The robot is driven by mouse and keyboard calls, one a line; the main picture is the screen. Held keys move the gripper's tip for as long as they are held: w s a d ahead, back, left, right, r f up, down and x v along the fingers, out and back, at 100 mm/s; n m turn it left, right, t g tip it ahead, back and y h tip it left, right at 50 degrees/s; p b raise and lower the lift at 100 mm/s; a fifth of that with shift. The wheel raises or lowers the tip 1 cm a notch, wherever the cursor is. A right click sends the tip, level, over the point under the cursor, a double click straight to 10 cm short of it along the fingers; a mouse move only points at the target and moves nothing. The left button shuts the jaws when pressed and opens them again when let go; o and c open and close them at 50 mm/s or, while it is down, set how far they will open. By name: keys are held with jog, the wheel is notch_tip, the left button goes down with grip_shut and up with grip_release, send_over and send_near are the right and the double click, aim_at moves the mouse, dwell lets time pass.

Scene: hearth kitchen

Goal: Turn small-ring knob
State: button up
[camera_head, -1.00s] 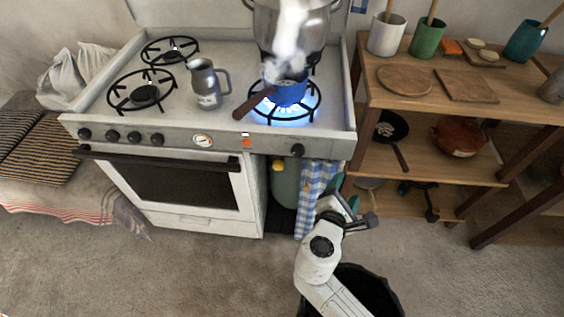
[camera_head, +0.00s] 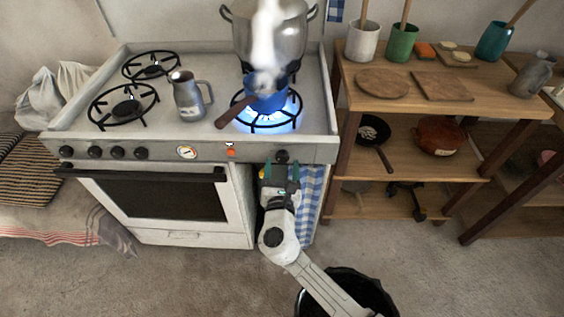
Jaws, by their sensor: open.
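The stove (camera_head: 320,148) has several black knobs at the left of its front panel and one separate black knob (camera_head: 282,157) at the right. A blue flame burns on the front right burner (camera_head: 265,122) under a small blue pot (camera_head: 268,98) with a brown handle. Another burner (camera_head: 123,107) at the front left is unlit. My gripper (camera_head: 281,168) is open just below the right knob, its two teal fingers pointing up toward it. I cannot tell whether they touch the knob. Which knob is the small-ring one is not marked legibly.
A large steaming pot (camera_head: 270,35) stands behind the small pot, and a grey jug (camera_head: 187,95) stands on the stovetop. The oven handle (camera_head: 140,174) sticks out at the left. A checked towel (camera_head: 312,190) hangs beside my gripper. A wooden shelf (camera_head: 440,112) stands at the right.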

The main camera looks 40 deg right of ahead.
jog(key=shift+x, duration=1.15)
jog(key=shift+c, duration=0.5)
jog(key=c, duration=1)
jog(key=shift+o, duration=0.2)
